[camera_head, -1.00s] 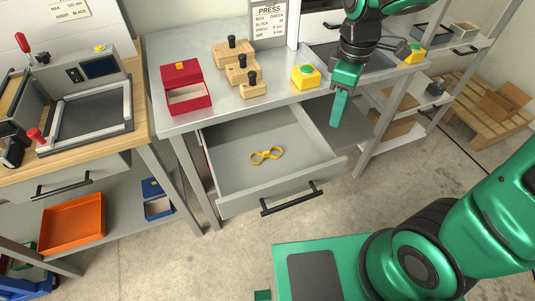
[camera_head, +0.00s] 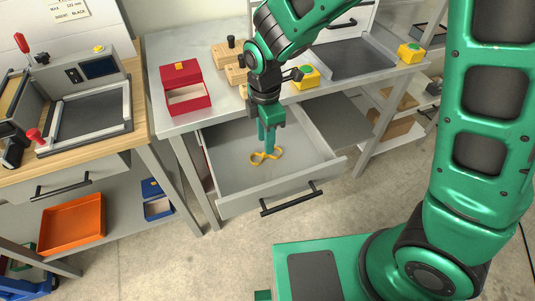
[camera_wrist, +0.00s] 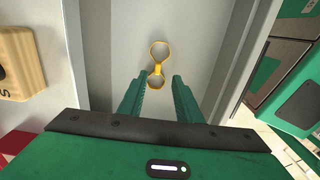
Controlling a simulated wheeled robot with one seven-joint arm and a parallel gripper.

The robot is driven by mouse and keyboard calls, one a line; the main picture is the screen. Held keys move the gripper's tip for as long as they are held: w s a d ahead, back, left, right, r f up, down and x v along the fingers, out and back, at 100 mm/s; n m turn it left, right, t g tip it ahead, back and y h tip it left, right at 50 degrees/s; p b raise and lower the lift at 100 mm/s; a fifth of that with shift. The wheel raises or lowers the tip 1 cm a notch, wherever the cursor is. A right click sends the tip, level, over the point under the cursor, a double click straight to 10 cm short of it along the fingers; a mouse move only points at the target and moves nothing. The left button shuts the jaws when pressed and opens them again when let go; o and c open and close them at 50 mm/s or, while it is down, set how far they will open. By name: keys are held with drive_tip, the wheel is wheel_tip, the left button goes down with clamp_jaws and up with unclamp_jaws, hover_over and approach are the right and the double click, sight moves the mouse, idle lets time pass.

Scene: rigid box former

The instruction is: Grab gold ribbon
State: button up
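The gold ribbon (camera_head: 258,159) is a figure-eight loop lying on the floor of the open grey drawer (camera_head: 222,168). My gripper (camera_head: 267,147) points down into the drawer, right above the ribbon in the head view. In the wrist view, my gripper (camera_wrist: 160,82) has its two green fingers spread apart. The ribbon (camera_wrist: 159,54) shows beyond and between the fingertips there, its near loop lying between them. The fingers do not appear closed on it. The gap in height between fingertips and ribbon is hard to tell.
The drawer's front with its black handle (camera_head: 291,198) is pulled out. Above it, the bench carries a red open box (camera_head: 186,88), wooden blocks (camera_head: 228,52) and a yellow button box (camera_head: 305,76). The drawer walls stand close around my gripper.

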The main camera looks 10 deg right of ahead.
drive_tip(key=shift+w+f, duration=0.2)
drive_tip(key=shift+f, duration=1.15)
drive_tip(key=shift+w+f, duration=0.2)
drive_tip(key=shift+f, duration=1.1)
drive_tip(key=shift+c, duration=0.7)
clamp_jaws()
